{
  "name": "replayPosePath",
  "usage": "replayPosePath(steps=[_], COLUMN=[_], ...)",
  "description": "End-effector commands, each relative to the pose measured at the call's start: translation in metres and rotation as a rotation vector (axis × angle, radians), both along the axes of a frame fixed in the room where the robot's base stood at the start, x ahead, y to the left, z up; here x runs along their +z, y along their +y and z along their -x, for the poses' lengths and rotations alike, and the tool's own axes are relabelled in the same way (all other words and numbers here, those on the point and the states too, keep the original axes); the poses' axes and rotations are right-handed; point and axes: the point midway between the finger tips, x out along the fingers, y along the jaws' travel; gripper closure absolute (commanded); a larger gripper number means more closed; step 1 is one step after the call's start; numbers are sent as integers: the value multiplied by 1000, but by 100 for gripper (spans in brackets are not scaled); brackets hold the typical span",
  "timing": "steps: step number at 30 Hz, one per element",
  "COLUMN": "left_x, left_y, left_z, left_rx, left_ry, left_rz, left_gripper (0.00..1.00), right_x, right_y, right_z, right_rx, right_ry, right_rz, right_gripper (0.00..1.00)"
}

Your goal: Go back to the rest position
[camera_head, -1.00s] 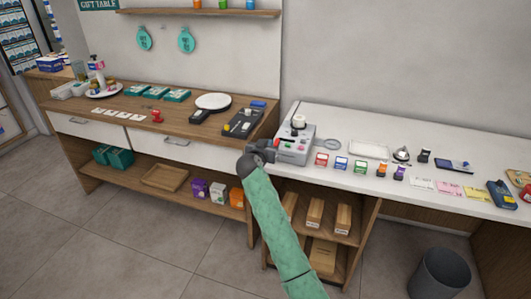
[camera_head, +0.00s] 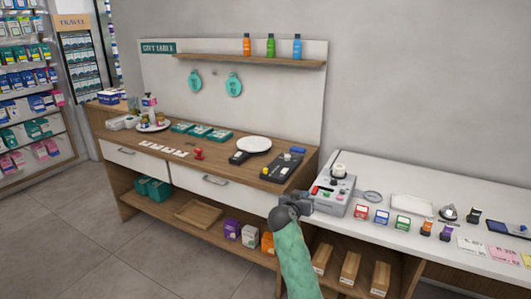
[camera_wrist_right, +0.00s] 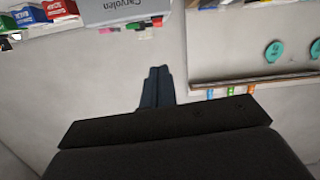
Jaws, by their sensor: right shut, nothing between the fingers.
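My right gripper (camera_head: 298,203) is at the end of a green-sleeved arm that comes up from the bottom of the head view. It is in front of the counter edge, at the near left side of a grey label machine (camera_head: 334,194). In the right wrist view my right gripper's fingers (camera_wrist_right: 156,88) are together, with nothing between them. The same machine shows upside down at the top of that view (camera_wrist_right: 115,12). My left gripper is not in view.
A wooden gift table (camera_head: 205,158) with drawers stands at left. The white counter (camera_head: 375,178) at right holds coloured boxes (camera_head: 382,217) and cards. A shelf (camera_head: 230,60) with bottles hangs on the back panel. Grey floor (camera_head: 60,240) is open at lower left.

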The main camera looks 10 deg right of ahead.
Motion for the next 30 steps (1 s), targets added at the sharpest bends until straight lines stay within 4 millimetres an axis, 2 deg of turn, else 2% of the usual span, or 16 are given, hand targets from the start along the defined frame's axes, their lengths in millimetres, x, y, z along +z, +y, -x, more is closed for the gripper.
replayPosePath(steps=[5, 14, 16, 23, 26, 30], left_x=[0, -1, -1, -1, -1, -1], left_y=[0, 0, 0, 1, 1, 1], left_z=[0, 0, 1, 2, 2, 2], left_rx=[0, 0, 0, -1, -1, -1], left_ry=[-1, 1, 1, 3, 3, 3], left_rz=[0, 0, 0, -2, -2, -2], left_gripper=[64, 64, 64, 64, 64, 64], right_x=[-12, -39, -53, -137, -181, -250], right_y=[9, 40, 46, 65, 71, 77], right_z=[-3, -7, -4, 32, 59, 108], right_rx=[72, 279, 330, 486, 541, 604], right_ry=[111, 276, 312, 461, 527, 625], right_rz=[56, 54, 46, -3, -37, -98], right_gripper=[100, 100, 100, 100, 100, 100])
